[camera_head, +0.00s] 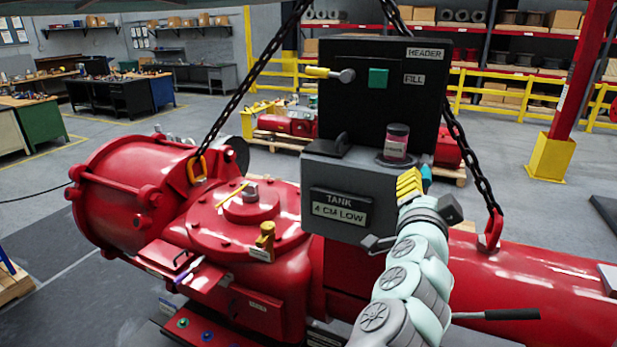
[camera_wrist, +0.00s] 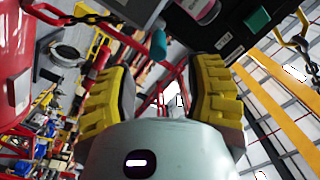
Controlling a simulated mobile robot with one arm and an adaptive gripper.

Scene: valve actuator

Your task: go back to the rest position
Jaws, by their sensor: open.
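My gripper (camera_head: 411,182) has yellow fingers and is raised in front of the right side of the grey control box (camera_head: 345,247), below the jar (camera_head: 396,142) with a pink label. In the wrist view my gripper (camera_wrist: 160,85) shows its two yellow fingers wide apart with nothing between them. The jar (camera_wrist: 205,10) and a teal square button (camera_wrist: 257,19) show at the top of that view. The button (camera_head: 378,78) also shows on the black panel in the head view.
The large red valve actuator (camera_head: 130,205) fills the foreground, with chains (camera_head: 245,95) on both sides of the box. A yellow-handled lever (camera_head: 330,73) sticks out from the panel. A red post (camera_head: 580,80) stands at the right.

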